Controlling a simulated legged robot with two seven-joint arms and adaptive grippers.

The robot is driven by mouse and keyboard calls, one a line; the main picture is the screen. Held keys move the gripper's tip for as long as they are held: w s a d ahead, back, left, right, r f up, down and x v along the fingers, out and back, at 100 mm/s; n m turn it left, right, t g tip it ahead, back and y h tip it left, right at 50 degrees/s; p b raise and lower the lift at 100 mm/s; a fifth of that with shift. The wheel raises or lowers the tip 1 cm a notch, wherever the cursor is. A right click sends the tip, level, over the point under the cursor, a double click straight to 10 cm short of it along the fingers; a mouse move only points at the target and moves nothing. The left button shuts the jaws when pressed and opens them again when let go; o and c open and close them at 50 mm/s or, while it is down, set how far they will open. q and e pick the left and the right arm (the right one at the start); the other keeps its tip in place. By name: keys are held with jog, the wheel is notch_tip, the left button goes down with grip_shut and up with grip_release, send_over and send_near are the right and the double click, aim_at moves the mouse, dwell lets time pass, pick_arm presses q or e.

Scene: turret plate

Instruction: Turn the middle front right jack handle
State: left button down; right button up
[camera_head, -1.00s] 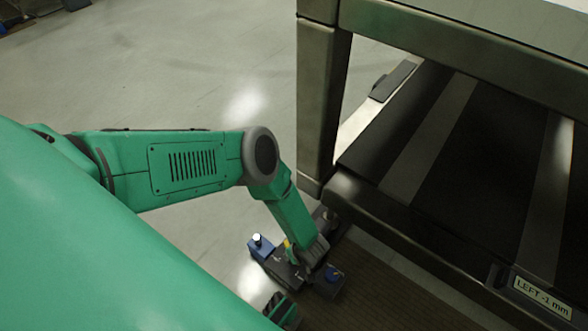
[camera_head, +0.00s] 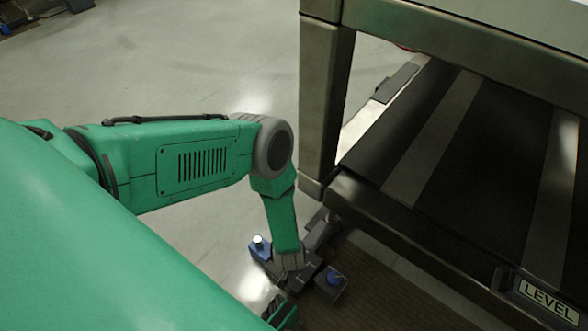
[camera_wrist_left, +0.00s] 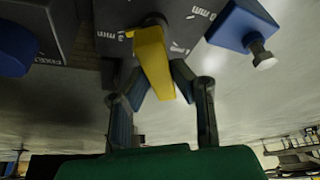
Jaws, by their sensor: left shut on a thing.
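A yellow jack handle (camera_wrist_left: 153,62) shows in the left wrist view, on a dark plate with white mm marks. My left gripper (camera_wrist_left: 157,84) is shut on it, one fingertip on each side. In the head view my left gripper (camera_head: 289,262) is low at the dark jack (camera_head: 308,275), by the foot of the table leg (camera_head: 322,110). The wrist hides the handle there. A small sign (camera_head: 547,299) on the lower frame reads "LEVEL". My right gripper is not in view.
Blue parts flank the jack: one with a metal knob (camera_wrist_left: 238,24), another at the left (camera_wrist_left: 14,48). The heavy table frame and its dark lower shelf (camera_head: 490,150) fill the right of the head view. The pale floor (camera_head: 200,60) at left is open.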

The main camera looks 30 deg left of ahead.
pick_arm(q)
jog(key=shift+w+a, duration=0.15)
jog(key=shift+w, duration=0.05)
dwell(0.3)
jog(key=c, duration=1.4)
grip_release()
jog(key=shift+s, duration=0.1)
jog(key=v, duration=1.2)
